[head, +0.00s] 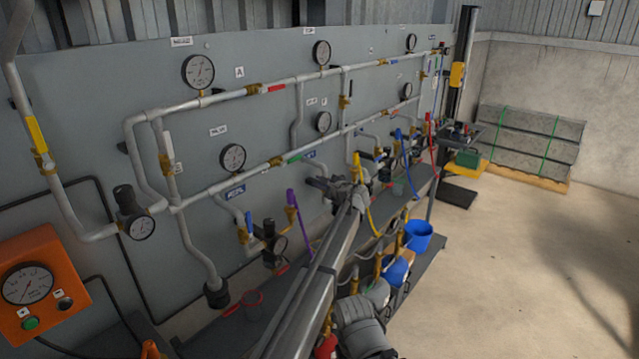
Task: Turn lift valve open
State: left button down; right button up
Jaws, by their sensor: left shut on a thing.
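My left arm reaches up from the bottom middle to the pipe panel (80,150). My left gripper (350,187) is at a valve on the lower row, right beside a yellow lever handle (357,167). It is shut on a valve part there, which looks like this handle, though the arm hides the contact. The yellow handle stands nearly upright. A purple handle (290,198) is left of it, and blue (398,135) and red (427,117) handles are to the right. I cannot read which label says lift. My right gripper is not in view.
Round gauges, such as one at upper left (198,71), sit along the pipes. An orange gauge box (38,283) stands at the lower left. A blue bucket (418,235) is by the bench's right edge. The concrete floor (530,260) at right is clear.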

pick_arm(q)
jog(key=c, duration=0.8)
grip_release()
jog(key=shift+s, duration=0.1)
